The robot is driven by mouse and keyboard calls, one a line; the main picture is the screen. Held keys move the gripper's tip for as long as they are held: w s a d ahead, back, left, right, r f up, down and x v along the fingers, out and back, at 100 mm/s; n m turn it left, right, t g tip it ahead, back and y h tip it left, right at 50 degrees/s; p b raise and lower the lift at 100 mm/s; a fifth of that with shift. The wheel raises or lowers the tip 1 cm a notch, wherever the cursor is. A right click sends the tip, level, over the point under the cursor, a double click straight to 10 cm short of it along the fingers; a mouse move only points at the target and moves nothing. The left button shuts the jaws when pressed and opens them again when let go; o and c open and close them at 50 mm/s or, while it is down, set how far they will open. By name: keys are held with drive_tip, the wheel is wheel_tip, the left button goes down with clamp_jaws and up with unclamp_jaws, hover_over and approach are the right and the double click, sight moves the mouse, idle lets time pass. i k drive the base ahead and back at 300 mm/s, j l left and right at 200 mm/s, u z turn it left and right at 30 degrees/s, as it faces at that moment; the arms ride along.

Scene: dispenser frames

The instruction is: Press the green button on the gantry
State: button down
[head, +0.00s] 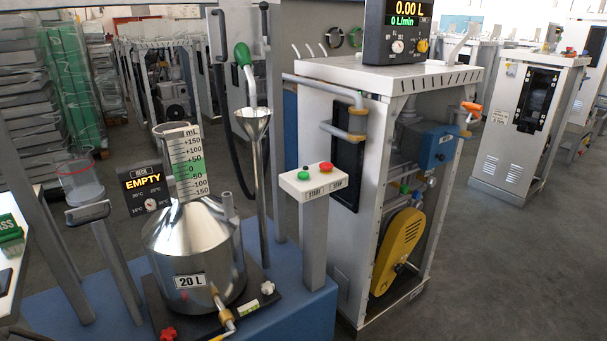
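A small green button (304,174) sits on the sloped top of a white control box (318,184) near the middle of the head view. The label below it reads START. A larger red button (326,167) is beside it on the right, above a STOP label. The box stands on a grey post (314,245) that rises from a blue base. Nothing covers the green button. My gripper is not in view.
A steel 20 L vessel (195,250) stands left of the post, with a funnel (253,122) between them. A dispenser cabinet (315,125) with a display reading 0.00 L stands close behind on the right. Grey floor (500,260) is clear at right.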

sight(302, 176)
drive_tip(key=i+l+u, duration=0.1)
drive_tip(key=u, duration=0.25)
drive_tip(key=l+u, duration=0.2)
drive_tip(key=u, duration=0.15)
drive_tip(key=i+l+u, duration=0.15)
drive_tip(key=l, duration=0.25)
drive_tip(key=i+l+u, duration=0.1)
drive_tip(key=l, duration=0.3)
drive_tip(key=i+l+u, duration=0.15)
drive_tip(key=l, duration=0.25)
drive_tip(key=i+l, duration=0.1)
drive_tip(key=l, duration=0.5)
drive_tip(key=i+l, duration=0.1)
drive_tip(key=l, duration=0.5)
drive_tip(key=i+u, duration=0.05)
